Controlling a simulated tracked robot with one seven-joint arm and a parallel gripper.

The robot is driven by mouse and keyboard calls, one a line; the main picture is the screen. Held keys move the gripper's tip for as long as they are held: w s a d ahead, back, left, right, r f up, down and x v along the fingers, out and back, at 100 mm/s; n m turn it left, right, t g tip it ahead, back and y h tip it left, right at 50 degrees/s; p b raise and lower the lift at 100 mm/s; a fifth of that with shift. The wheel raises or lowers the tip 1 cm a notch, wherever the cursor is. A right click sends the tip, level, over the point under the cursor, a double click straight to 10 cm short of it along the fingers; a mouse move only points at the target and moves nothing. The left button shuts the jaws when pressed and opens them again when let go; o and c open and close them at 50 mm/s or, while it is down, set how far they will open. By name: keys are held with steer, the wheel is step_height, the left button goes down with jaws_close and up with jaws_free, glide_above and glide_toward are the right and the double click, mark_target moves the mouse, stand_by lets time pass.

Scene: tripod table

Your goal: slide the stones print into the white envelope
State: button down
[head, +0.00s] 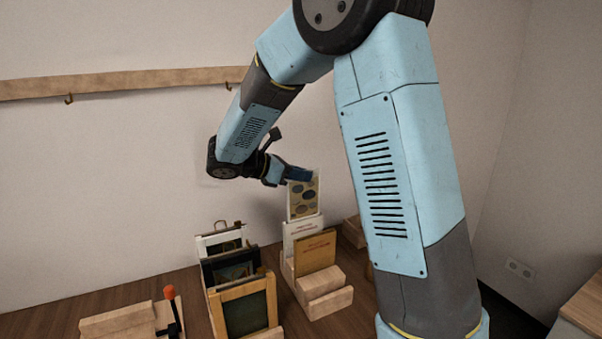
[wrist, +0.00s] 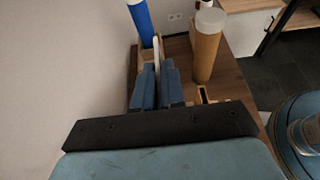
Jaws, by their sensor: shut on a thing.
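The stones print (head: 304,199), a cream sheet with dark stone shapes, stands upright in my gripper (head: 299,176), which is shut on its top edge. The white envelope (head: 296,232) stands directly below the print in a wooden rack. The print's lower edge meets the envelope's top in the head view; I cannot tell whether it is inside the mouth. In the wrist view, my blue fingers (wrist: 157,85) close on the print, seen edge-on as a pale strip (wrist: 157,52). The envelope's opening is hidden.
A tan envelope (head: 315,252) stands in front in the wooden rack (head: 325,292). Framed pictures (head: 246,308) stand to its left, beside a red-tipped tool (head: 170,294). The wrist view shows a blue tube (wrist: 141,22) and a tan cylinder (wrist: 206,48) nearby.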

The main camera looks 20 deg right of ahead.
mark_target(300, 209)
steer(key=shift+w+f, duration=0.1)
steer(key=shift+f, duration=0.65)
steer(key=shift+w+f, duration=0.15)
steer(key=shift+f, duration=4.5)
steer(key=c, duration=1.2)
jaws_free()
steer(key=shift+o, duration=0.2)
steer(key=shift+a, duration=0.15)
steer(key=v, duration=1.3)
steer(key=shift+a, duration=0.25)
steer(key=shift+r, duration=0.15)
